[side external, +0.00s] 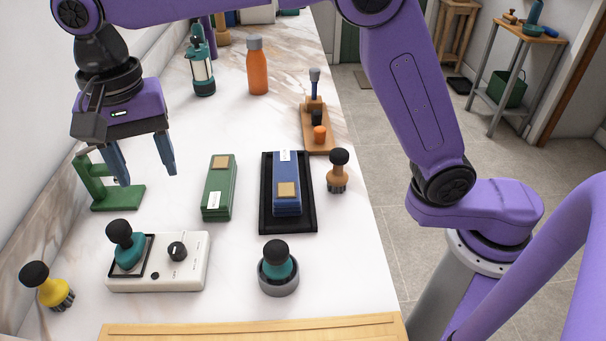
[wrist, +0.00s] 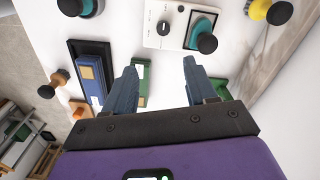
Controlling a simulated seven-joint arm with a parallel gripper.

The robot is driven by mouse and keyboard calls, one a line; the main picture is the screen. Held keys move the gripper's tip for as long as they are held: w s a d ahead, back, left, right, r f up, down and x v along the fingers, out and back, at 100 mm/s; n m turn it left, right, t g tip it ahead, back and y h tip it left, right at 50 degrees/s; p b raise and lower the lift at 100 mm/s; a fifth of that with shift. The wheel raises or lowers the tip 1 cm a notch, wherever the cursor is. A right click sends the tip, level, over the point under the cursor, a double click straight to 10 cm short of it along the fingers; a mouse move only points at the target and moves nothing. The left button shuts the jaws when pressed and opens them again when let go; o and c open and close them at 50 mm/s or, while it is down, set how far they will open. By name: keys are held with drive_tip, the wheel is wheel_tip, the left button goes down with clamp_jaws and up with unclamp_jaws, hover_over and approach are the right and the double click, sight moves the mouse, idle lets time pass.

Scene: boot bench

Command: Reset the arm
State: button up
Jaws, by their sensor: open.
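My gripper (side external: 145,172) hangs at the left of the bench, fingers pointing down and apart, with nothing between them. It is above the bench top, near a green stand (side external: 118,196) that is partly behind it. In the wrist view my gripper (wrist: 161,77) shows both blue fingers spread wide, with white bench surface between them. My purple arm reaches across from its base at the right.
Below stand a white box (side external: 190,275) with a teal knob tool, a yellow brush (side external: 47,285) and a teal brush in a grey cup (side external: 278,287). A green block (side external: 218,190) and a black tray (side external: 265,215) holding blue blocks (side external: 287,168) lie mid-bench. An orange bottle (side external: 257,70) stands behind.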

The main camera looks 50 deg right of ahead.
drive_tip(key=s+d+f+n, duration=0.3)
drive_tip(key=s+d+n, duration=0.3)
drive_tip(key=s+d, duration=0.2)
drive_tip(key=s+d+f+n, duration=0.3)
drive_tip(key=s+d+n, duration=0.3)
drive_tip(key=d, duration=0.7)
drive_tip(key=s+d+f+n, duration=0.3)
drive_tip(key=s+d+n, duration=0.3)
drive_tip(key=s+d, duration=0.4)
drive_tip(key=shift+d+f, duration=0.25)
drive_tip(key=shift+d, duration=0.5)
